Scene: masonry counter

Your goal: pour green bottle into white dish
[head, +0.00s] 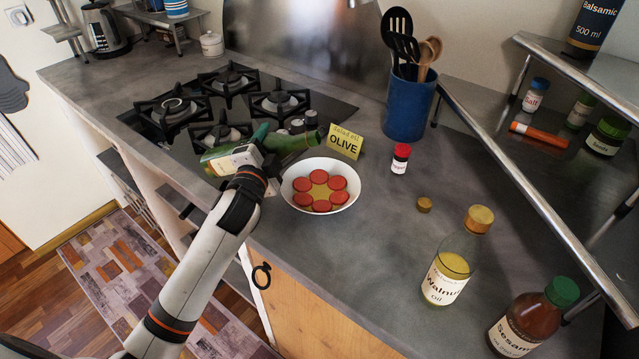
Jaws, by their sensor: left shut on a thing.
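The green bottle (290,143) lies tilted close to level in my left gripper (262,152), its neck pointing right and its pale label end at the left. My left gripper is shut around its body and hides part of it. The white dish (288,199) stands on the counter just in front of the bottle's neck. It holds several red slices in a ring around a yellowish middle. The bottle's mouth appears at the dish's far side; I cannot tell its height above the rim. No stream shows. My right gripper is out of view.
A yellow OLIVE card (345,142) stands behind the dish. A red-capped jar (400,159), a loose gold cap (424,205), walnut oil (450,266) and sesame bottle (530,318) stand right. The gas hob (300,88) and blue utensil pot (408,108) are behind.

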